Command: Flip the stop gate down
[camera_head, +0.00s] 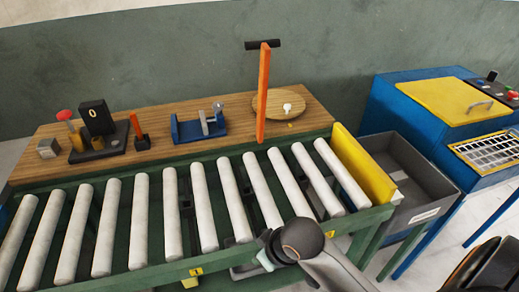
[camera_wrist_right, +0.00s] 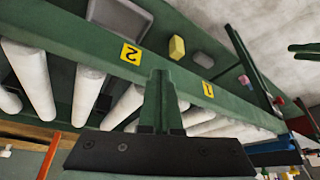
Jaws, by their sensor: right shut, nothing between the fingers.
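The yellow stop gate (camera_head: 362,165) is a flat plate standing up across the right end of the roller conveyor (camera_head: 270,234) in the head view. My right gripper (camera_wrist_right: 160,80) is shut and empty; its fingers are together in front of the conveyor's green side rail in the wrist view. In the head view my right arm reaches in from the bottom to the conveyor's front edge, left of the gate and apart from it, and mostly hides the gripper. The gate is not clearly seen in the wrist view. My left gripper is not in view.
A tall orange lever (camera_head: 263,95) rises behind the rollers. A wooden shelf (camera_head: 165,105) behind carries a blue fixture (camera_head: 199,128) and other small items. A grey bin (camera_head: 415,178) sits beyond the gate, beside a blue machine with a yellow lid (camera_head: 442,100). The rollers are bare.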

